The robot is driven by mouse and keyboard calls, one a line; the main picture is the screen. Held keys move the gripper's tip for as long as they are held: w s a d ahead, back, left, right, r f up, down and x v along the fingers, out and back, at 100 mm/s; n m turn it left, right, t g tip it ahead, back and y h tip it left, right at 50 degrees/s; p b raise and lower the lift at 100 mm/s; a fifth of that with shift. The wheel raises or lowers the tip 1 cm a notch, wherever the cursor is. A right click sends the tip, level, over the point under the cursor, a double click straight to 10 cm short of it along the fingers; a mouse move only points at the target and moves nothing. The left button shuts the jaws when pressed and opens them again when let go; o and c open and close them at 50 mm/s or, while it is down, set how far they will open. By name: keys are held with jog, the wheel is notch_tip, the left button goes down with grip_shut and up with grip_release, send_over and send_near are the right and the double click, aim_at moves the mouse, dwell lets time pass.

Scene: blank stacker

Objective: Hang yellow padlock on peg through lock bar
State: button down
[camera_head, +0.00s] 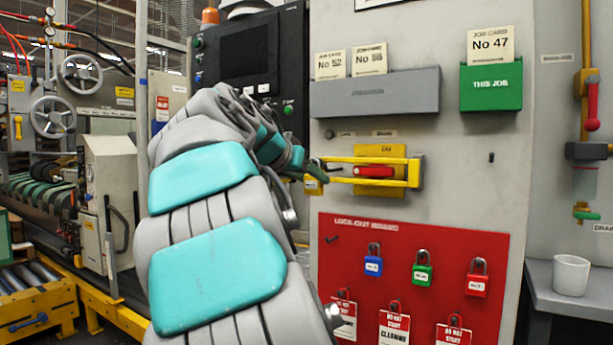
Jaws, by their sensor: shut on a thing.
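The yellow padlock (313,186), with a pale label, hangs at the left end of the yellow lock bar (345,181). My gripper (314,170) is small in view at the end of my arm, shut on the padlock's upper part. The shackle is mostly hidden by the gripper. The lock bar lies across the yellow switch plate (393,151) and its red handle (374,172). I cannot make out the peg at the bar's left end, nor whether the shackle is around it.
A red lock-out board (350,275) below holds blue (373,265), green (422,272) and red (477,283) padlocks and several tags. A bare peg (331,239) shows at its upper left. A grey card holder (374,93) is above. A white cup (571,275) stands right.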

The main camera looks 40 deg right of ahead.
jog(key=r+x, duration=0.1)
jog(key=x, duration=0.6)
jog(key=shift+w+d+p, duration=0.2)
jog(key=shift+d+p, duration=0.1)
jog(key=shift+d, duration=0.05)
dwell(0.5)
jog(key=shift+f, duration=0.15)
dwell(0.4)
jog(key=shift+c, duration=1.3)
grip_release()
